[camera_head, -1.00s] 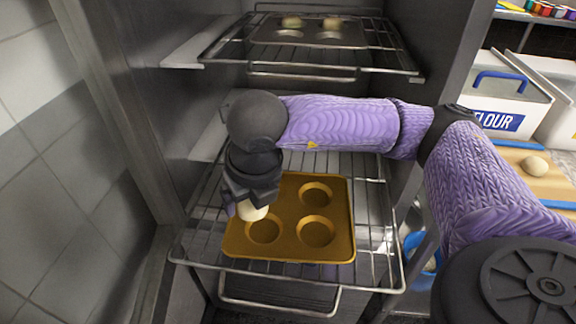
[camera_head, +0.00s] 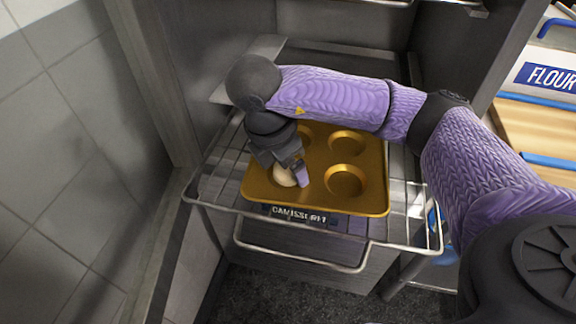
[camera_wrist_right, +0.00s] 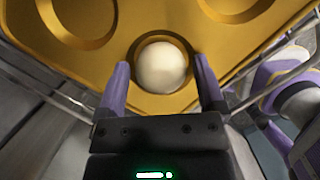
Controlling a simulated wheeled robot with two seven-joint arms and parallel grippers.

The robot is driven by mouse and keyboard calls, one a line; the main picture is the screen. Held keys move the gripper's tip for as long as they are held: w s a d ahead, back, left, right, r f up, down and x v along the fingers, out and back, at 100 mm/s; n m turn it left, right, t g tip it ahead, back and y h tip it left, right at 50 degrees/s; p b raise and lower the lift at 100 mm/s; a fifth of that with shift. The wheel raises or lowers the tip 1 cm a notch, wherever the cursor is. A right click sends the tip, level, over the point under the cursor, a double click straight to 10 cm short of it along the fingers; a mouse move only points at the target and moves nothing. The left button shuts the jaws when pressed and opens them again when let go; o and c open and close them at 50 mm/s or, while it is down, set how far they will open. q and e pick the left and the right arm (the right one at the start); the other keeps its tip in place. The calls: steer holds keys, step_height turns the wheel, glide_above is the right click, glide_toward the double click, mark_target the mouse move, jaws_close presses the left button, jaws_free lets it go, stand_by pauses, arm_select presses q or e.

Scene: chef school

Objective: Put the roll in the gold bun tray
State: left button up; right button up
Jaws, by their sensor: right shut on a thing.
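The gold bun tray (camera_head: 318,200) lies on a wire oven rack and has several round wells. The pale round roll (camera_head: 285,177) is at the tray's front-left well, partly hidden by my right gripper (camera_head: 291,174) in the head view. In the right wrist view the roll (camera_wrist_right: 162,67) sits within the ring of that well, with one finger of my right gripper (camera_wrist_right: 161,85) on each side of it. The gripper is shut on the roll and points down. I cannot tell whether the roll touches the well's bottom. My left gripper is not in view.
The wire rack (camera_head: 212,185) has an open front bar, and oven walls stand at both sides. A flour bin (camera_head: 548,75) and a wooden board (camera_head: 540,125) are at the right. The tray's other visible wells are empty.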

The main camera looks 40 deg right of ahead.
mark_target(273, 175)
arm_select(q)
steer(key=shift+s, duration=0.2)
arm_select(e)
steer(key=shift+f, duration=0.1)
steer(key=o, duration=1)
steer(key=shift+o, duration=0.4)
arm_select(q)
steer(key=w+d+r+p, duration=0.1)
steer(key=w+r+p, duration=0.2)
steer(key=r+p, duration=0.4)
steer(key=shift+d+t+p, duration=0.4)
steer(key=shift+p, duration=0.1)
arm_select(e)
steer(key=v, duration=1.2)
steer(key=shift+s, duration=0.1)
